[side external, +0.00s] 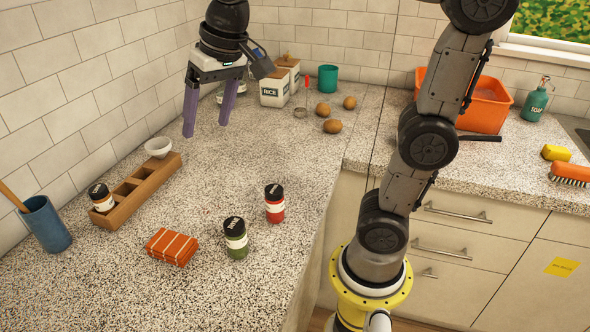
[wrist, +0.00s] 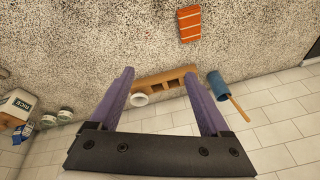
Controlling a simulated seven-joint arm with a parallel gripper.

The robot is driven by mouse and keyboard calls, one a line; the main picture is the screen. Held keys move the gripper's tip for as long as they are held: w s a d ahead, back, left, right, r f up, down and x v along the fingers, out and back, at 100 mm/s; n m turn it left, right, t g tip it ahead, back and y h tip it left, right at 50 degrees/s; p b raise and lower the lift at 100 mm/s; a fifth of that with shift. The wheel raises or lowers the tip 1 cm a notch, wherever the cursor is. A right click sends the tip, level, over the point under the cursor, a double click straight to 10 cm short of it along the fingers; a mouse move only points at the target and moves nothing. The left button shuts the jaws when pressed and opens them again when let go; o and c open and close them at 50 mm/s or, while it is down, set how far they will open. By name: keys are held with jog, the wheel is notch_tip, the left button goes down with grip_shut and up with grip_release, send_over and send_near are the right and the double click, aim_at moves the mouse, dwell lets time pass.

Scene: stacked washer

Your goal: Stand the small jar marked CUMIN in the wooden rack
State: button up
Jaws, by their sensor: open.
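The wooden rack (side external: 124,212) stands near the back wall at left. Its near end slot holds a black-lidded jar (side external: 101,198), and its other slots look empty. A green jar (side external: 236,239) and a red jar (side external: 274,204), both black-lidded, stand upright on the open counter. I cannot read the jar labels, so I cannot tell which is CUMIN. My gripper (side external: 205,131) is open and empty, pointing down, high above the counter near the rack's far end. In the wrist view the rack (wrist: 165,76) shows beyond and between the fingers.
A white bowl (side external: 158,147) sits at the rack's far end. A blue cup (side external: 45,224) with a wooden handle is left of the rack. A folded orange cloth (side external: 172,247) lies in front. RICE canister (side external: 274,88), onions (side external: 332,126) and teal cup (side external: 327,78) stand farther back.

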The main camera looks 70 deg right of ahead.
jog(key=s+f+n+t, duration=0.1)
jog(key=s+f+n, duration=0.1)
jog(key=s+f, duration=0.2)
jog(key=s+d+f+n, duration=0.1)
jog(key=s+f, duration=0.4)
jog(key=s, duration=0.6)
jog(key=shift+d+n+t, duration=0.25)
jog(key=shift+n+t, duration=0.15)
jog(key=shift+n, duration=0.3)
